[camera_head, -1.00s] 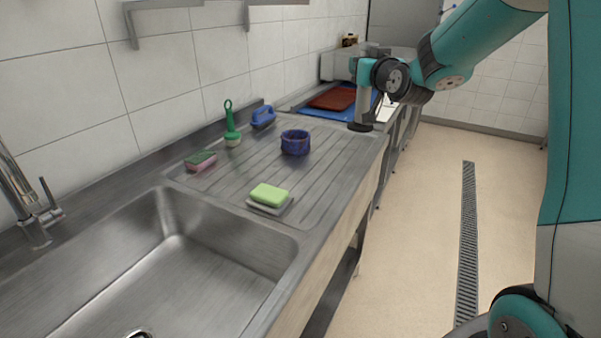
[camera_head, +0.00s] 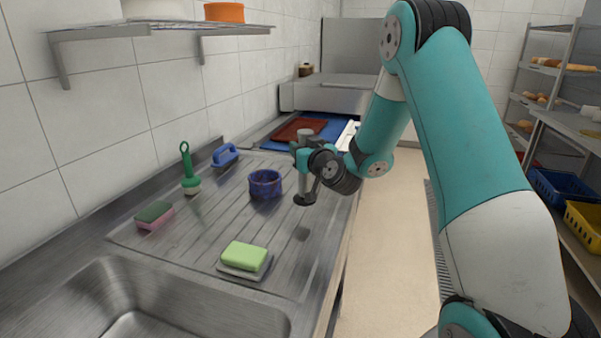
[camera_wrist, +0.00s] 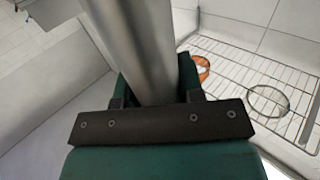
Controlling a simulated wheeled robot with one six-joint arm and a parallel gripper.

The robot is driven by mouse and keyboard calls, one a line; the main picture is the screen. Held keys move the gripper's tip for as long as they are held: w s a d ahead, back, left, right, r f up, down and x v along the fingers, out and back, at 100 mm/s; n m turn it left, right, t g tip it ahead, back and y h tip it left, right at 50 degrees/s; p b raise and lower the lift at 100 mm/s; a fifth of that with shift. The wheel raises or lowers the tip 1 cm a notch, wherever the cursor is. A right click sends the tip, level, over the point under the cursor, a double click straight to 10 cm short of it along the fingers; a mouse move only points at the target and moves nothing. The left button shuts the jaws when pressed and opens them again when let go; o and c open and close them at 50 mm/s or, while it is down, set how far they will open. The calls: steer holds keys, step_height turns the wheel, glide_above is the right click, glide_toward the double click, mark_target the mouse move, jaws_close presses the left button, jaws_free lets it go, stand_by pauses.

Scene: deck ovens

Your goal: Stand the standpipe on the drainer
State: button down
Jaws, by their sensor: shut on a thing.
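The standpipe is a grey metal tube with a dark round foot (camera_head: 304,199). It is roughly upright in my gripper (camera_head: 303,157), which is shut around its upper part. In the wrist view the grey tube (camera_wrist: 143,50) runs between my jaws; its foot is hidden there. The drainer (camera_head: 215,225) is the ribbed steel surface beside the sink. The standpipe hangs over its right side, seemingly a little above it, with a dark shadow-like spot on the steel nearer the camera.
The sink (camera_head: 180,305) lies in front.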

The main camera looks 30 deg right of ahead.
mark_target(304, 180)
steer(key=shift+f+b, duration=1.05)
steer(key=shift+f, duration=1.5)
steer(key=shift+f, duration=0.2)
steer(key=c, duration=0.7)
jaws_free()
steer(key=shift+c, duration=0.2)
